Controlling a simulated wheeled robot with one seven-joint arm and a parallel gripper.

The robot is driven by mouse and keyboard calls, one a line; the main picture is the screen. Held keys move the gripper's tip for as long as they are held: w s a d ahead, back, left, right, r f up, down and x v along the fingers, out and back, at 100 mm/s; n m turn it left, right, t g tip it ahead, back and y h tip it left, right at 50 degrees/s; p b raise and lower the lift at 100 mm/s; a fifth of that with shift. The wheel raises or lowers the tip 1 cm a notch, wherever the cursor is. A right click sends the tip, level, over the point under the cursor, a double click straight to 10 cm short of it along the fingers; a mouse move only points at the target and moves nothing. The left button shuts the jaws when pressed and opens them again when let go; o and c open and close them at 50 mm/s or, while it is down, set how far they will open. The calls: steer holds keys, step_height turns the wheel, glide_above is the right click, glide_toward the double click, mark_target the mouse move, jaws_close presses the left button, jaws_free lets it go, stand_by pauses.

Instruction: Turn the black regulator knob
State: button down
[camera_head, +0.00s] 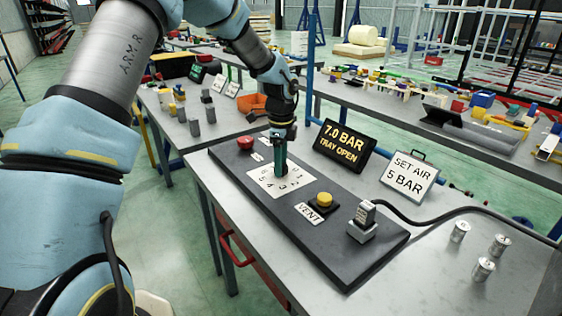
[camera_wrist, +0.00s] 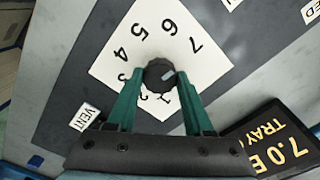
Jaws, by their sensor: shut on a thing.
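The black regulator knob (camera_wrist: 159,75) sits on a white dial plate (camera_wrist: 118,38) with printed numbers, in the wrist view. A light pointer mark on the knob faces toward the lower right, near the 7 side of the plate. My gripper (camera_wrist: 160,82) has its green fingers on both sides of the knob and is shut on it. In the head view my gripper (camera_head: 281,172) points straight down at the dial plate (camera_head: 262,184) and hides the knob. A display (camera_head: 342,146) reads "7.0 BAR TRAY OPEN". A sign (camera_head: 409,176) reads "SET AIR 5 BAR".
The dark panel (camera_head: 330,243) also carries a red button (camera_head: 245,143), a yellow button (camera_head: 324,199) labelled VENT and a grey connector block (camera_head: 363,221) with a black cable. Several metal cylinders (camera_head: 484,269) stand at the right of the table. Other benches stand behind.

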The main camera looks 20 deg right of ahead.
steer(key=shift+m, duration=0.3)
steer(key=shift+c, duration=1.4)
jaws_free()
step_height(320, 180, up, 11)
steer(key=b, duration=0.2)
steer(key=shift+b, duration=0.35)
steer(key=shift+f, duration=0.1)
